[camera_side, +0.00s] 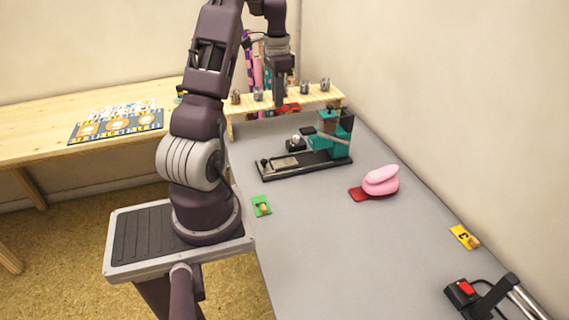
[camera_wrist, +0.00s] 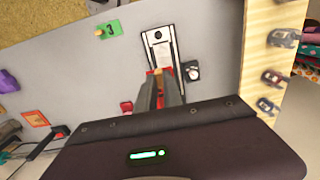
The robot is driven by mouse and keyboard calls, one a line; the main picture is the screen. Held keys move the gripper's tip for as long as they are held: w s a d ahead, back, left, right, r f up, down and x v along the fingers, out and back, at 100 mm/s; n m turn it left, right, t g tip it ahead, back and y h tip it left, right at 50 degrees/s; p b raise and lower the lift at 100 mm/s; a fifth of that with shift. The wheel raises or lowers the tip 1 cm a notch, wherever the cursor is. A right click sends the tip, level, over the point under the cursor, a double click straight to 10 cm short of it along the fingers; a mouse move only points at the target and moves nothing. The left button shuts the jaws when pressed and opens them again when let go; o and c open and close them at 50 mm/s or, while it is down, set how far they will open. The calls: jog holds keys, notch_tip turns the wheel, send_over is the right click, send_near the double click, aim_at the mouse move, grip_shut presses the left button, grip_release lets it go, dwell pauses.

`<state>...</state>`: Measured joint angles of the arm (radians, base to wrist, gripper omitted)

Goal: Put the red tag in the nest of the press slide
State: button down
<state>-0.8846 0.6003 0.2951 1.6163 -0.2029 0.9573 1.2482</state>
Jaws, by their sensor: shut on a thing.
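My gripper (camera_side: 281,103) is shut on the red tag (camera_side: 291,107) and holds it up, in front of the wooden rack in the side view. In the wrist view the red tag (camera_wrist: 166,73) shows as a small red patch between the fingers (camera_wrist: 159,92), which hide most of it. The teal press (camera_side: 331,126) stands on a black base (camera_side: 318,162). Its slide has a pale metal plate, the nest (camera_side: 285,162), which looks empty. In the wrist view the nest (camera_wrist: 159,47) lies just beyond the fingertips.
The wooden rack (camera_side: 243,110) with several small metal items stands behind the press. A green tag (camera_side: 261,206) lies nearer the camera. A pink object (camera_side: 381,180) lies on a red piece, right of the press. A yellow tag (camera_side: 464,236) lies farther right. The grey table between is clear.

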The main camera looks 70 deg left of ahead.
send_near(277, 164)
notch_tip(277, 164, down, 5)
jog(key=shift+s+d+f, duration=0.1)
jog(key=shift+f, duration=0.05)
jog(key=shift+f, duration=0.15)
jog(key=c, duration=1.5)
grip_release()
